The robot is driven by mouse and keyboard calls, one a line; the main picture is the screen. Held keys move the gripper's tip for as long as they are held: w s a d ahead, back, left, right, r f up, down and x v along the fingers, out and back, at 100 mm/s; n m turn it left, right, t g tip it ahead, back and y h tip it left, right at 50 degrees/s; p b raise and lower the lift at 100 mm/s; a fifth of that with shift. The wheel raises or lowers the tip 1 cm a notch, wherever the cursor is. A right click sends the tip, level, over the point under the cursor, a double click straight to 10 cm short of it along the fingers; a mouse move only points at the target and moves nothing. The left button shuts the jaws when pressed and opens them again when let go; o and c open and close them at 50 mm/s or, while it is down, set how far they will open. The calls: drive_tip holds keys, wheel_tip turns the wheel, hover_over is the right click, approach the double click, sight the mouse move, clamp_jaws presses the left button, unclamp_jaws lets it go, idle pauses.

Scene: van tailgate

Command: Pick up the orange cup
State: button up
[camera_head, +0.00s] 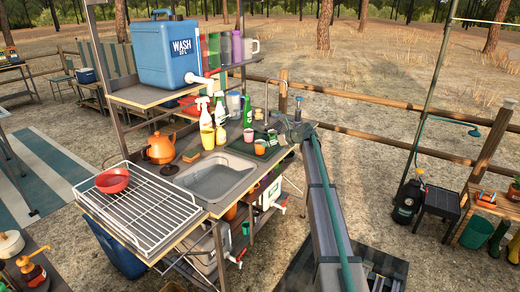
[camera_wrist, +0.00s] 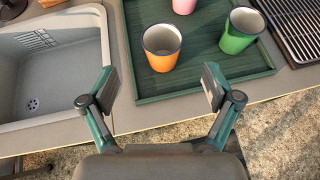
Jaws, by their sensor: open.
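The orange cup (camera_wrist: 162,48) stands upright in a dark green tray (camera_wrist: 185,84) on the counter, its rim light and its inside greyish. It also shows in the head view (camera_head: 260,147). A green cup (camera_wrist: 240,32) stands to its right and a pink cup (camera_wrist: 184,5) behind it, cut by the top edge. My gripper (camera_wrist: 161,84) is open and empty in the wrist view. Its fingers are spread on the near side of the orange cup, one toward each side, and I see no contact. In the head view my gripper (camera_head: 292,130) is beside the tray, its fingers hard to make out.
A grey sink (camera_wrist: 55,70) is left of the tray. A dark ribbed rack (camera_wrist: 296,25) is at the right. In the head view, spray bottles (camera_head: 207,125) and an orange kettle (camera_head: 161,149) stand behind the sink. A shelf with a blue water container (camera_head: 168,55) is above.

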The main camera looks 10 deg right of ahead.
sight(260, 143)
drive_tip(key=x, duration=0.4)
drive_tip(key=shift+w+f+p, duration=0.1)
drive_tip(key=shift+w+p, duration=0.05)
drive_tip(key=shift+p, duration=0.15)
drive_tip(key=p+x, duration=0.1)
drive_tip(key=x, duration=0.3)
drive_tip(key=shift+w, duration=0.3)
drive_tip(key=shift+w+a+f+p, duration=0.2)
drive_tip(key=shift+a+f+p, duration=0.05)
drive_tip(key=shift+p, duration=0.05)
drive_tip(key=c, duration=1.3)
drive_tip(key=shift+o, duration=0.2)
drive_tip(key=shift+r, duration=0.2)
